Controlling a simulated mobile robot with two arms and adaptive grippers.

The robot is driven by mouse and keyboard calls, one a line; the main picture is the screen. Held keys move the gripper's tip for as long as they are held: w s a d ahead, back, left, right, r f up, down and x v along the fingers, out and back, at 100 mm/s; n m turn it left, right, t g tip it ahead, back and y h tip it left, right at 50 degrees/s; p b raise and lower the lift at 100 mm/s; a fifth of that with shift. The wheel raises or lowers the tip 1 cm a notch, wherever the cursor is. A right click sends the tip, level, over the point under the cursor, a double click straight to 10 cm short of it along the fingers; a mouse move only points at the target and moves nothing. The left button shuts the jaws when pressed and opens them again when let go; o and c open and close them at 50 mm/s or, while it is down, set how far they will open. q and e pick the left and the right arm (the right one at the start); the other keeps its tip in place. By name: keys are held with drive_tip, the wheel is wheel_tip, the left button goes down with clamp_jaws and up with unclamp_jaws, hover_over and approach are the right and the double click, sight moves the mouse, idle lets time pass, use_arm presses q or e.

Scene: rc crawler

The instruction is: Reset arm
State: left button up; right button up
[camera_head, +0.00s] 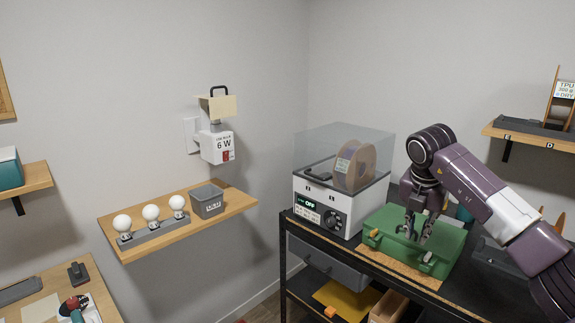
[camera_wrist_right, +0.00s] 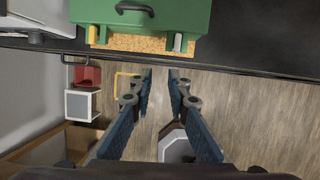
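My right arm comes in from the right in the head view. Its gripper (camera_head: 416,231) hangs in front of the green case (camera_head: 440,248), near the front edge of the black bench. In the right wrist view the gripper (camera_wrist_right: 160,75) is open, with two blue-padded fingers apart and nothing between them. The green case (camera_wrist_right: 188,22), with a dark handle, shows beyond the fingertips at the top of that view. My left gripper is in neither view.
A dryer box (camera_head: 322,210) with a clear lid and a spool inside stands left of the case. A wooden shelf (camera_head: 240,204) on the left wall holds bulbs and a grey bin (camera_head: 207,202). Another shelf (camera_head: 525,139) is at the right. Below the bench are a drawer and trays.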

drive_tip(key=s+a+f+m+t+y, duration=0.1)
drive_tip(key=a+f+m+t+y, duration=0.25)
drive_tip(key=a+f+y, duration=1.8)
drive_tip(key=s+d+f+m+t+h, duration=0.1)
drive_tip(key=s+f+m+h, duration=0.4)
drive_tip(key=f, duration=0.7)
drive_tip(key=s+d+f+m+t+h, duration=0.15)
drive_tip(key=s+f+m+h, duration=0.4)
drive_tip(key=f, duration=0.55)
drive_tip(key=s+d+f+m+t+h, duration=0.15)
drive_tip(key=s+f+m+h, duration=0.35)
drive_tip(key=f, duration=0.7)
drive_tip(key=s+d+f+m+g+h, duration=0.1)
drive_tip(key=s+f+g, duration=0.2)
drive_tip(key=s, duration=1.1)
drive_tip(key=s+d+f+m+g+h, duration=0.1)
drive_tip(key=s+f, duration=0.6)
drive_tip(key=s, duration=0.7)
drive_tip(key=s+d+f+m+g+h, duration=0.1)
drive_tip(key=s+f+g, duration=0.4)
drive_tip(key=s, duration=0.9)
drive_tip(key=shift+s+d+f+m+h, duration=0.25)
drive_tip(key=shift+d+f+m, duration=0.2)
drive_tip(key=shift+m, duration=0.65)
drive_tip(key=shift+w+g, duration=0.15)
drive_tip(key=shift+g, duration=0.1)
drive_tip(key=shift+c, duration=0.3)
